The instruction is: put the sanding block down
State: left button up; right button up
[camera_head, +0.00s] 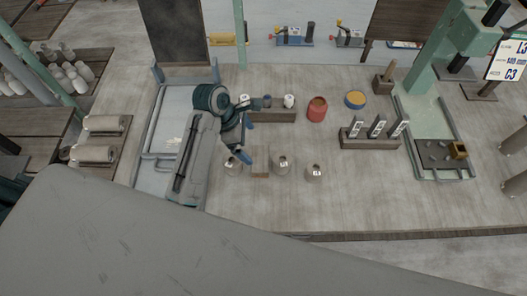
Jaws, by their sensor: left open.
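A small brown block (260,162), which looks like the sanding block, stands on the grey table (350,205) between small grey pots. My left gripper (247,141) is open, with its dark teal fingertips spread just left of and above the block in the picture. Nothing shows between the fingers. At this size I cannot tell whether a finger touches the block. My right gripper is not in view.
Small grey pots (282,164) and (314,173) stand right of the block. Behind are a wooden rack (285,117), a red-brown jar (317,109) and a yellow-and-blue bowl (355,99). A slotted holder (370,143) stands right. The table's front middle is clear.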

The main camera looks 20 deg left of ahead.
aim_at(260, 158)
pick_arm(q)
jog(key=x, duration=0.2)
jog(key=s+p+x, duration=0.1)
jog(key=x, duration=0.1)
jog(key=shift+d+f, duration=0.1)
jog(key=shift+d, duration=0.15)
jog(key=shift+w+f, duration=0.2)
jog(key=shift+f, duration=0.1)
jog(key=shift+w+d+f+p, duration=0.1)
jog(key=shift+d+f+p, duration=0.1)
jog(key=shift+f+p, duration=0.15)
jog(key=p+x, duration=0.1)
jog(key=x, duration=0.2)
jog(key=shift+f+p, duration=0.2)
jog(key=shift+p, duration=0.15)
jog(key=shift+d+f, duration=0.25)
jog(key=shift+f, duration=0.25)
jog(key=c, duration=0.7)
